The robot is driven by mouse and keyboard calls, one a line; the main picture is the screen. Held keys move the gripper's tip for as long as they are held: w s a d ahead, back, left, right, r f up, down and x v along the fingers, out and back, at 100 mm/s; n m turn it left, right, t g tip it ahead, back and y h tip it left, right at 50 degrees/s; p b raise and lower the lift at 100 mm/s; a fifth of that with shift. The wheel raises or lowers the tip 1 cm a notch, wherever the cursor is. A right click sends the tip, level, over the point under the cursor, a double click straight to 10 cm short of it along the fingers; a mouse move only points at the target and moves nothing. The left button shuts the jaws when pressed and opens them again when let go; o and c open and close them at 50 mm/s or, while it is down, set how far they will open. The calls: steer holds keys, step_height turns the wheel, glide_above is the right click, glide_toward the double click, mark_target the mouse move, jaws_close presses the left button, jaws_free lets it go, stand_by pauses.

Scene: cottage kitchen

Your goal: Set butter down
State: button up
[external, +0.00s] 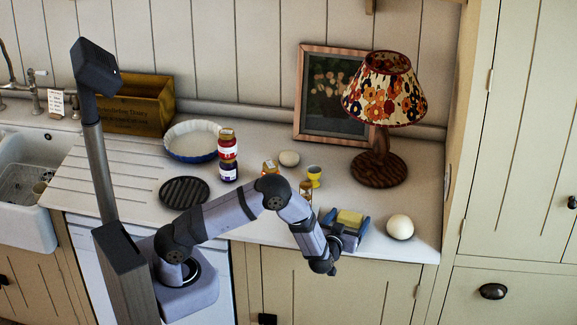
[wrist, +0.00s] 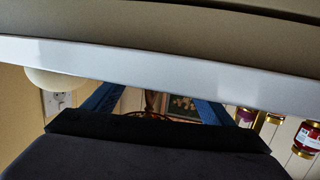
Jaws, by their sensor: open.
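The butter, a pale yellow block (external: 350,217), is near the front edge of the counter in the external view. My gripper (external: 346,222) is low over the counter there, with its blue fingers apart on either side of the butter. Whether either finger touches the butter cannot be told. The butter's underside is hidden by the gripper. In the wrist view the picture is upside down, the blue fingers are partly covered by the pale counter edge (wrist: 150,72), and I cannot make out the butter.
A white egg-like ball (external: 400,227) sits just right of my gripper. A small hourglass-like item (external: 306,192) and a yellow egg cup (external: 314,176) stand close behind to the left. A lamp (external: 379,168) stands behind. Stacked jars (external: 228,158) are farther left.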

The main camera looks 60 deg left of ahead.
mark_target(349, 222)
steer(key=v, duration=0.2)
steer(key=b+v, duration=0.2)
steer(key=v, duration=0.1)
steer(key=shift+s+d+f, duration=0.2)
steer(key=shift+d+f, duration=0.05)
steer(key=shift+d, duration=0.15)
steer(key=c, duration=0.5)
steer(key=shift+r, duration=0.1)
